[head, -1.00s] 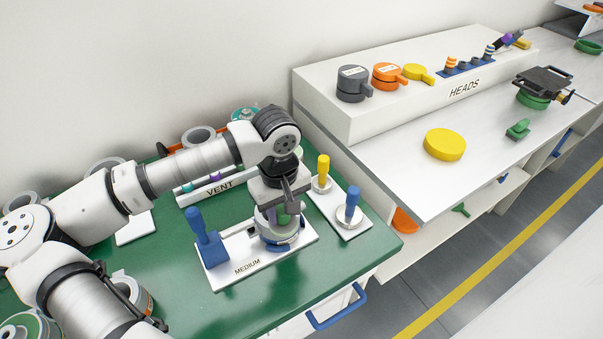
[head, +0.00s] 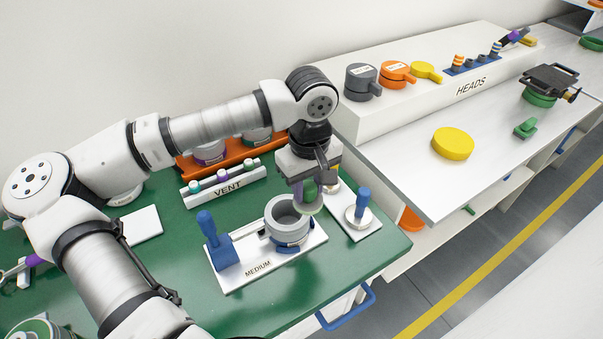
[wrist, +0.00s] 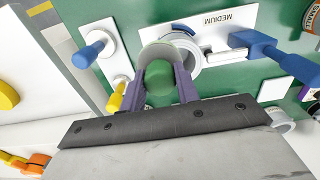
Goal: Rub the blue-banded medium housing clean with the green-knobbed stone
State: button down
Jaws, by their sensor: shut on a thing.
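The medium housing (head: 287,222), a grey open-topped cylinder with a blue band low down, stands upright on the white MEDIUM plate (head: 232,278). It also shows in the wrist view (wrist: 188,72), partly hidden behind the stone. My gripper (head: 305,191) is shut on the green knob (wrist: 159,78) of the stone (head: 308,208). The stone's pale disc hangs below the fingers, at the right side of the housing's rim in the head view. I cannot tell whether it touches the rim. The stone shows in the wrist view too (wrist: 158,54).
A blue-handled clamp (head: 222,245) stands on the plate's left. A blue-knobbed stone (head: 359,211) sits on a white plate at right; a yellow-handled one (wrist: 117,97) is beside it. The VENT rack (head: 225,184) stands behind. The green table is clear in front.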

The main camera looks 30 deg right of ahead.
jog(key=shift+r, duration=1)
